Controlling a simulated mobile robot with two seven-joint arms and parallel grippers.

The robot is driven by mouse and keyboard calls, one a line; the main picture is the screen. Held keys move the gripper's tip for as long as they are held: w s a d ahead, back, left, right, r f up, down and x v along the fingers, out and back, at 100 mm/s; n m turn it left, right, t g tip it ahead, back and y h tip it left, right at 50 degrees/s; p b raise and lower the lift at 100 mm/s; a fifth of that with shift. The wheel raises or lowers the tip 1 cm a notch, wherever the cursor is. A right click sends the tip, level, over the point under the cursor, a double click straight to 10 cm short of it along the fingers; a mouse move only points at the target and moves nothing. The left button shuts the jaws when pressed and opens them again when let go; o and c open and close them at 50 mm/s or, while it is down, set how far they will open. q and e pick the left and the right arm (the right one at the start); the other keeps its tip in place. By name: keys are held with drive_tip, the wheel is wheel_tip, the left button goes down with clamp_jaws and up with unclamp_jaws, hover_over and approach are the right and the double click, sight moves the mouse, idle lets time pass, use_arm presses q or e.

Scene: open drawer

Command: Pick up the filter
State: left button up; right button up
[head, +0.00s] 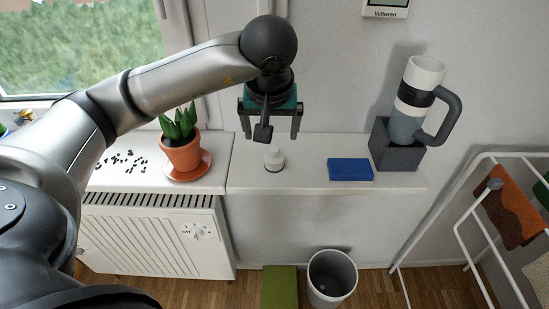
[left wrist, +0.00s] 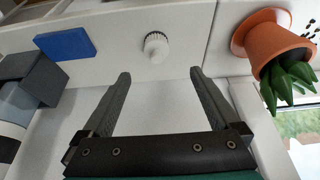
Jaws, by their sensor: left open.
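A small white round piece with a ridged side, which looks like the filter (head: 274,159), stands on the white sill (head: 310,170). It also shows in the left wrist view (left wrist: 156,45), just beyond the fingertips. My left gripper (head: 270,136) is open and empty, with its fingers spread wide. In the head view it hangs over the back of the sill, above the filter in the picture. In the left wrist view the filter lies roughly in line with the gap between the fingers (left wrist: 160,74), apart from both. My right gripper is not in view.
A blue block (head: 350,169) lies right of the filter. A hand vacuum (head: 412,105) stands in a grey holder (head: 396,150) farther right. A potted plant (head: 182,150) on a saucer stands to the left, near dark scattered bits (head: 122,159). A bin (head: 331,278) stands below.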

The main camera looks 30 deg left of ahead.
sight(274, 150)
use_arm(q)
drive_tip(key=x, duration=0.7)
drive_tip(key=b+x, duration=0.1)
drive_tip(key=x, duration=0.3)
drive_tip(key=shift+w+d, duration=0.1)
drive_tip(key=shift+d, duration=0.15)
drive_tip(key=c, duration=1.4)
drive_tip(key=shift+c, duration=0.2)
drive_tip(key=shift+r, duration=0.1)
